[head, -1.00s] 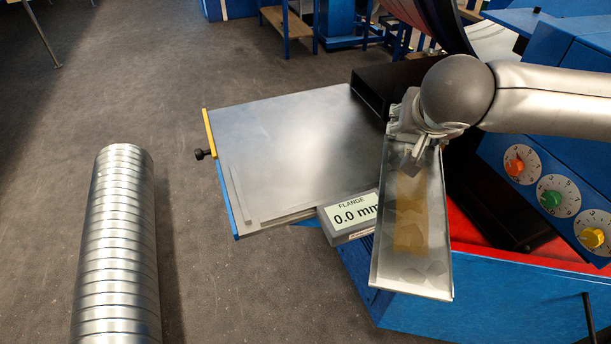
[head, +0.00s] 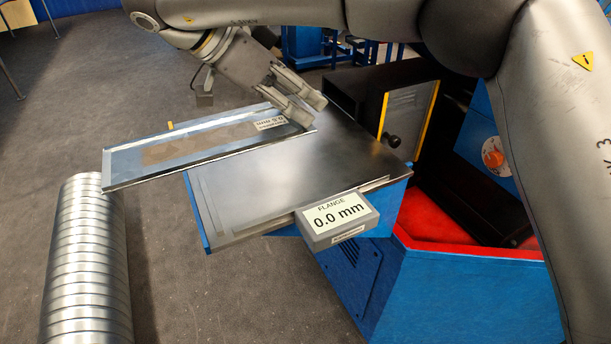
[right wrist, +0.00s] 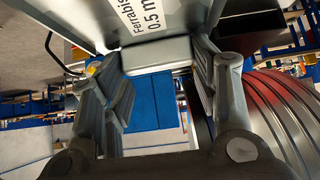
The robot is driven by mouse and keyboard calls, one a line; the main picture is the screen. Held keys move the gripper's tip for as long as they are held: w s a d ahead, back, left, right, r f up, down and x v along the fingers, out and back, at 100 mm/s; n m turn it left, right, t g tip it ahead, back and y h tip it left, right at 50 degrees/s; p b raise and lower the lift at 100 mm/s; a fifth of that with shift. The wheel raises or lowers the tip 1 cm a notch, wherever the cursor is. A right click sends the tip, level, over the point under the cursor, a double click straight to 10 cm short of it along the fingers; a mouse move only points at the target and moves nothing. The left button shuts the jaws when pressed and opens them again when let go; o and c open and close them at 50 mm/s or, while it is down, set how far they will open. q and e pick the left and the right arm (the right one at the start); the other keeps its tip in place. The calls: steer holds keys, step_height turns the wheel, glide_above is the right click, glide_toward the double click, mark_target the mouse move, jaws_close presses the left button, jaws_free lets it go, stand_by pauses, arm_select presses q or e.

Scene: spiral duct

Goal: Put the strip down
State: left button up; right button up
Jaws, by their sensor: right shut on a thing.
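The strip (head: 200,143) is a long, flat metal piece with raised edges, a brownish patch and a white label near its right end. My right gripper (head: 307,107) is shut on that right end. The strip reaches out to the left, over the left part of the grey metal table (head: 330,155) and past its edge. It looks to be above the table; I cannot tell if any part touches. In the right wrist view the strip's labelled end (right wrist: 155,52) sits between the fingers (right wrist: 158,85). My left gripper is not in view.
A ribbed spiral duct (head: 88,265) stands at the left, below the strip's far end. A flange display reading 0.0 mm (head: 338,218) is at the table's front edge. The blue machine with a red-edged opening (head: 435,243) lies at right. The table's front part is bare.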

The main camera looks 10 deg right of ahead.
steer(key=x, duration=0.5)
steer(key=d+r+p+x, duration=0.1)
steer(key=x, duration=0.4)
steer(key=d+r+p+x, duration=0.1)
steer(key=x, duration=0.4)
steer(key=shift+w+d+r, duration=0.1)
steer(key=shift+w, duration=0.35)
steer(key=shift+w+d+f, duration=0.1)
steer(key=shift+d+f, duration=0.2)
steer(key=shift+f, duration=0.1)
step_height(320, 180, down, 3)
steer(key=shift+d+f+p, duration=0.1)
steer(key=shift+d+p, duration=0.1)
steer(key=shift+p, duration=0.85)
steer(key=shift+w+f, duration=0.1)
steer(key=shift+f, duration=0.25)
steer(key=o, duration=1.3)
steer(key=shift+c, duration=0.2)
